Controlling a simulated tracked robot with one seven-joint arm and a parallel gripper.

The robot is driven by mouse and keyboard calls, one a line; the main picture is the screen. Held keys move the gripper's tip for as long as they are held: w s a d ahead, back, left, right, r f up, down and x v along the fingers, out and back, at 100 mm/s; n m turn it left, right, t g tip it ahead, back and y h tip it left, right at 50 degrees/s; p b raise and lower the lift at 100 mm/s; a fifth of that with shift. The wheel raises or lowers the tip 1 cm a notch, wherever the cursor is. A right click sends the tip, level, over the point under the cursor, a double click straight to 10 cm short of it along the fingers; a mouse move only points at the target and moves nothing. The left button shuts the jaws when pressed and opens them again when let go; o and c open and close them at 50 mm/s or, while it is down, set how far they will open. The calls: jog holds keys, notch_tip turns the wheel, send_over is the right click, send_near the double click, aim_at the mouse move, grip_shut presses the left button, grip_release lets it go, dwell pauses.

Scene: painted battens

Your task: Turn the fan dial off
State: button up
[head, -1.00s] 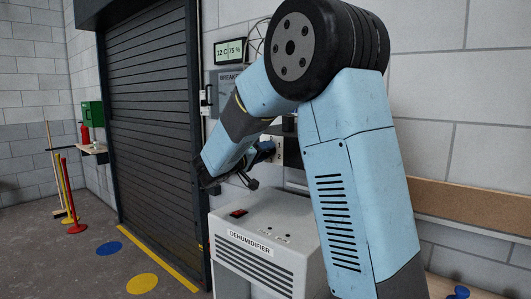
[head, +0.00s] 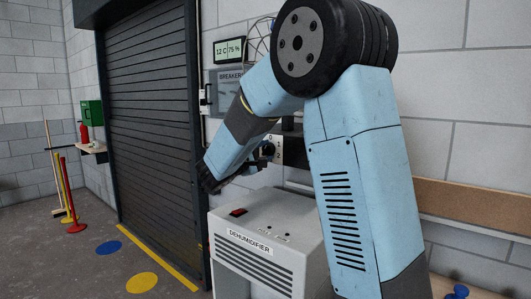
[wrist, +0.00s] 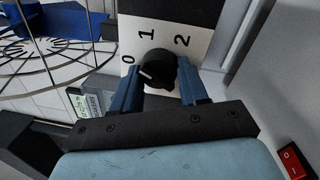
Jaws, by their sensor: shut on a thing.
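The fan dial (wrist: 158,66) is a round black knob on a white plate (wrist: 166,30) marked 0, 1 and 2. A pale mark on the dial is at its left, on the side of the 0. My gripper (wrist: 159,74) is shut on the dial, with one blue finger on each side of it. In the head view the plate (head: 272,150) shows on the wall behind my arm, and my fingers are mostly hidden there.
A white dehumidifier (head: 268,222) with a red switch (head: 238,212) stands below my gripper. A wire fan cage (wrist: 50,45) is beside the plate. A breaker box (head: 229,90) and a display (head: 229,50) hang on the wall. A dark shutter (head: 155,130) is at left.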

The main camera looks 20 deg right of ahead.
jog(key=n, duration=0.5)
jog(key=shift+a+f+n+t+y, duration=0.1)
jog(key=shift+f+n+t+y, duration=0.1)
jog(key=shift+n+t+y, duration=0.15)
dwell(0.4)
jog(key=o, duration=1.1)
jog(key=shift+c, duration=0.2)
jog(key=v, duration=1.3)
jog(key=shift+s+a, duration=0.2)
jog(key=shift+a, duration=0.1)
jog(key=shift+d, duration=0.1)
